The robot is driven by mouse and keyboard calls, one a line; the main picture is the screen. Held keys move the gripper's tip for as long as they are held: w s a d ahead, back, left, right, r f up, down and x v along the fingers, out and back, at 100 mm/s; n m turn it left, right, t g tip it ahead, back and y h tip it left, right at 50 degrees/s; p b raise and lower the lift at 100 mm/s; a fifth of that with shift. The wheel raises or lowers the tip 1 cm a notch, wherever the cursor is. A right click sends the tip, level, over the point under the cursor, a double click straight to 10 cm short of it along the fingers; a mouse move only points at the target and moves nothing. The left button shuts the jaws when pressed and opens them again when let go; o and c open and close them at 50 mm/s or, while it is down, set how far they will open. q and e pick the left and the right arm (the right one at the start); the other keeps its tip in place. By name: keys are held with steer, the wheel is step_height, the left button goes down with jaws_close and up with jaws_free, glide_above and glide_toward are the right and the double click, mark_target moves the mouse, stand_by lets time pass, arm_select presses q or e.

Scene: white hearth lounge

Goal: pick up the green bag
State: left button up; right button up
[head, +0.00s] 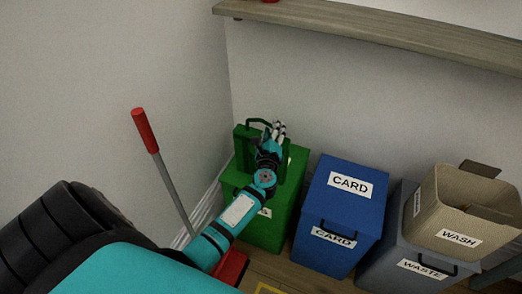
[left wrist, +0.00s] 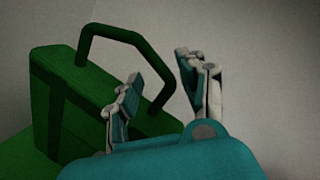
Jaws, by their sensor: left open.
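The green bag (head: 242,148), boxy with a dark arched handle, stands on the lid of a green bin (head: 275,225) in the corner. My left gripper (head: 276,130) is in front of the bag in the head view and hides part of it. In the left wrist view, the bag (left wrist: 60,110) is at the left with its handle standing up. Whether a finger touches the bag is unclear. My right gripper is not in view.
A blue CARD bin (head: 338,215) and a grey WASTE bin (head: 400,265) stand to the right. A tan WASH box (head: 455,205) sits on the grey one. A red-handled tool (head: 144,130) stands at the left. A wooden shelf (head: 370,35) juts out above.

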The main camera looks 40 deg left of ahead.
arm_select(q)
jaws_close()
steer(key=shift+s+f, duration=0.15)
steer(key=shift+f, duration=0.05)
stand_by(0.4)
steer(key=shift+d+r, duration=0.1)
steer(key=shift+r, duration=0.05)
